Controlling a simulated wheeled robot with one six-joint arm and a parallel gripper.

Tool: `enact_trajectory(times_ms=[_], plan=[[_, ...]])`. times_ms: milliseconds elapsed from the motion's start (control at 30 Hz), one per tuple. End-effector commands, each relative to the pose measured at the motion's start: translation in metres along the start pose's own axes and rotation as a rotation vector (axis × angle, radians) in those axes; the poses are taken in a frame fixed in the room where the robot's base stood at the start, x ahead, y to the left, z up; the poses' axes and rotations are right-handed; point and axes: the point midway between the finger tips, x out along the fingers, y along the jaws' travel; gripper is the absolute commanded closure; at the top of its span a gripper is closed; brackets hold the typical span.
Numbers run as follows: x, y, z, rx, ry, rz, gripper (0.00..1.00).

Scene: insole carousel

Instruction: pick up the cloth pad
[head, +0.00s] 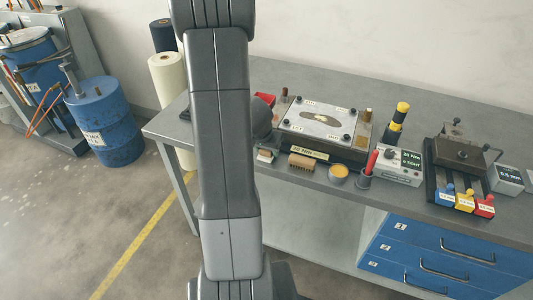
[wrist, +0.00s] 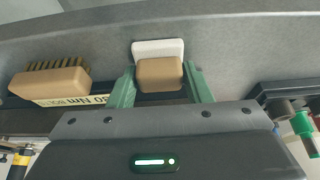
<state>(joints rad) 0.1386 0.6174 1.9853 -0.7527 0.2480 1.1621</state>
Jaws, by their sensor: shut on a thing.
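The cloth pad has a tan block (wrist: 160,74) and a white part (wrist: 158,48) in the wrist view. The two green fingers of my gripper (wrist: 160,88) stand on either side of the tan block, shut on it. In the head view the pad (head: 266,155) shows small at the bench's front edge, just right of my arm. My arm hides most of my gripper there. I cannot tell whether the pad touches the bench top.
A wooden brush (head: 301,163) lies right of the pad, and also shows in the wrist view (wrist: 50,80). A yellow-topped tin (head: 338,174) and a red-handled tool in a holder (head: 367,172) stand farther right. A plate fixture (head: 318,120) sits behind.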

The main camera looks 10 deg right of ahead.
Motion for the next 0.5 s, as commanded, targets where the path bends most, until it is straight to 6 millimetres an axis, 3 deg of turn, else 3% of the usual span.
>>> enact_trajectory(times_ms=[267, 500], plan=[[-0.01, 0.0, -0.005, 0.001, 0.002, 0.0, 0.78], [-0.05, -0.001, -0.022, 0.002, 0.004, -0.002, 0.78]])
